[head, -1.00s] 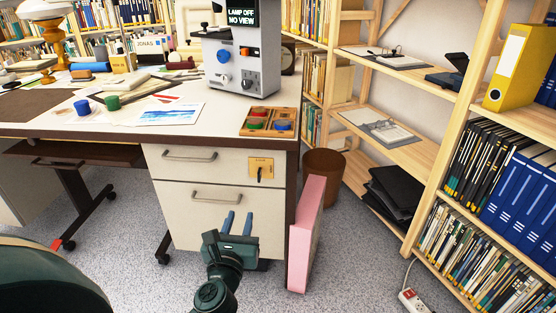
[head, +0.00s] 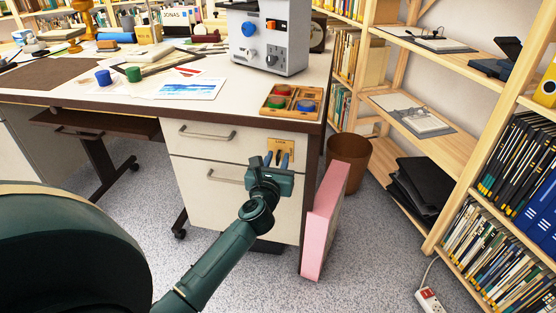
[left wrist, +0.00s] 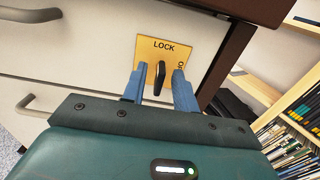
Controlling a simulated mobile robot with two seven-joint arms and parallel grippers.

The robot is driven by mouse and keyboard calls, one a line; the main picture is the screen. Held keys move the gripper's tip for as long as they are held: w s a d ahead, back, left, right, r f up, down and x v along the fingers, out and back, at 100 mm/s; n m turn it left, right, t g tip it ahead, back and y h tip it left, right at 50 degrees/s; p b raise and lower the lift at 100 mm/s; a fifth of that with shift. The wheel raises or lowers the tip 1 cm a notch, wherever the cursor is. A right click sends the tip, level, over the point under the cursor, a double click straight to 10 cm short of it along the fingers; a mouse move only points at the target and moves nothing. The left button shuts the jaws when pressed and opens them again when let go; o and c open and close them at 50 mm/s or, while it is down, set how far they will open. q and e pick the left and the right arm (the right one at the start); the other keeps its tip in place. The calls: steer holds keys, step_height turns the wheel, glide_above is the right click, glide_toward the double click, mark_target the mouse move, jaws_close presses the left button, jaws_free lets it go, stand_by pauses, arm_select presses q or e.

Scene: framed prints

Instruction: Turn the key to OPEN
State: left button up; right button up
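A yellow lock plate (head: 281,145) sits on the upper right of the white drawer cabinet; it also shows in the left wrist view (left wrist: 152,54), with LOCK along its top. A dark key (left wrist: 160,73) stands out of the plate, nearly upright in that view, its upper end towards LOCK. Lettering at the plate's right edge is mostly hidden by a finger. My left gripper (head: 277,159) is in front of the plate. In the left wrist view its blue fingers (left wrist: 157,80) are open, one on each side of the key, with visible gaps. My right gripper is not in view.
Drawer handles (head: 207,133) lie left of the plate. A pink panel (head: 325,222) leans at the cabinet's right side, near a brown bin (head: 347,160). The desk top (head: 225,105) overhangs above, with a wooden tray (head: 291,101). Floor in front is free.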

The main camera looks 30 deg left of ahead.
arm_select(q)
steer(key=shift+w+a, duration=0.25)
steer(key=shift+w, duration=0.45)
steer(key=shift+c, duration=0.4)
jaws_close()
